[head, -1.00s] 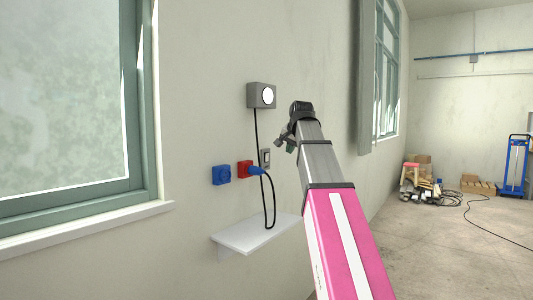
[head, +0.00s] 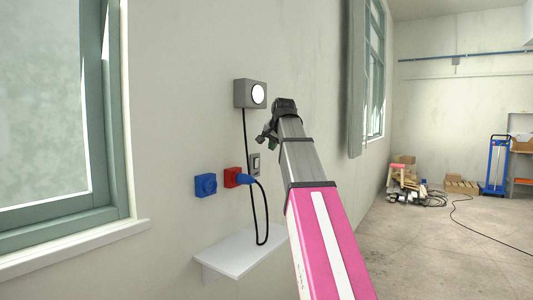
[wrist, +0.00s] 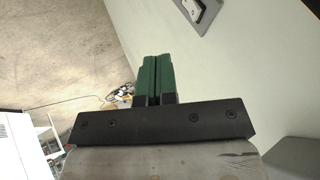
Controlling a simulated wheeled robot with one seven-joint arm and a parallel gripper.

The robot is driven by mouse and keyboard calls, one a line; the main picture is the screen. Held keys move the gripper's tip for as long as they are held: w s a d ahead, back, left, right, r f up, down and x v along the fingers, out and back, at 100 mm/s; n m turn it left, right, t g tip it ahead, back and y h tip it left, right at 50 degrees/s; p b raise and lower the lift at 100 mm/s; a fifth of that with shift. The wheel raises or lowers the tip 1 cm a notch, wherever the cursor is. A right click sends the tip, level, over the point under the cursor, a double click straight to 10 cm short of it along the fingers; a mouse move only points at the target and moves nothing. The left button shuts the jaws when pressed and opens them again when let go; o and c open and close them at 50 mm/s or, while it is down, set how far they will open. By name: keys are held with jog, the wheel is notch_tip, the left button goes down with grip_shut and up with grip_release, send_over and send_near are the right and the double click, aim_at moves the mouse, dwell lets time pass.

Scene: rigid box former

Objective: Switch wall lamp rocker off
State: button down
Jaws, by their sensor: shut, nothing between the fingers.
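The wall lamp (head: 245,94) is a grey box with a bright white round face, high on the wall. The rocker switch (head: 255,164) is a small grey plate with a pale rocker, below the lamp and just right of the red socket. In the wrist view the switch (wrist: 203,10) shows at the top edge, partly cut off, right of the fingers. My gripper (head: 267,138) is beside the wall, a little above and right of the switch in the head view. In the wrist view its green fingers (wrist: 153,58) are together and empty, apart from the switch.
A red socket (head: 230,177) holds a blue plug (head: 243,180), whose black cable (head: 267,215) loops up to the lamp. A blue socket (head: 206,185) is to the left. A white shelf (head: 235,253) juts out below. A window (head: 50,120) is at far left.

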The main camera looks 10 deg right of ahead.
aim_at(258, 159)
jog(key=w+a+f, duration=0.3)
jog(key=w+f, duration=0.3)
jog(key=w, duration=0.2)
jog(key=shift+w+a+f, duration=0.2)
jog(key=shift+w+f, duration=0.05)
jog(key=shift+f, duration=0.1)
jog(key=shift+w+a+r, duration=0.1)
jog(key=shift+w+a, duration=0.15)
jog(key=shift+a, duration=0.05)
jog(key=shift+r, duration=0.15)
jog(key=shift+r, duration=0.65)
